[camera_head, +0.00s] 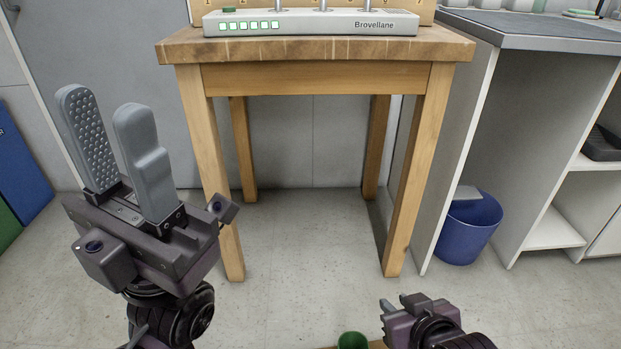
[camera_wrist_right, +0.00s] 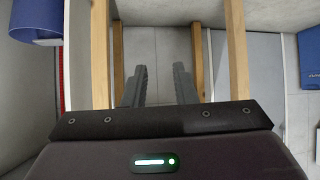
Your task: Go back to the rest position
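My left gripper (camera_head: 106,102) is raised at the left of the head view, its two grey fingers pointing up with a gap between them. It is open and empty. My right gripper (camera_head: 402,300) is low at the bottom right of the head view, in front of the wooden table (camera_head: 315,77). In the right wrist view the fingers of the right gripper (camera_wrist_right: 160,72) stand apart with nothing between them. No hose shows in either view.
A white Brovellane device (camera_head: 310,22) with green lights stands on the table. A blue bin (camera_head: 470,232) stands beside a shelf unit (camera_head: 545,130) at the right. A green object (camera_head: 352,341) is cut off at the bottom edge. The floor under the table is clear.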

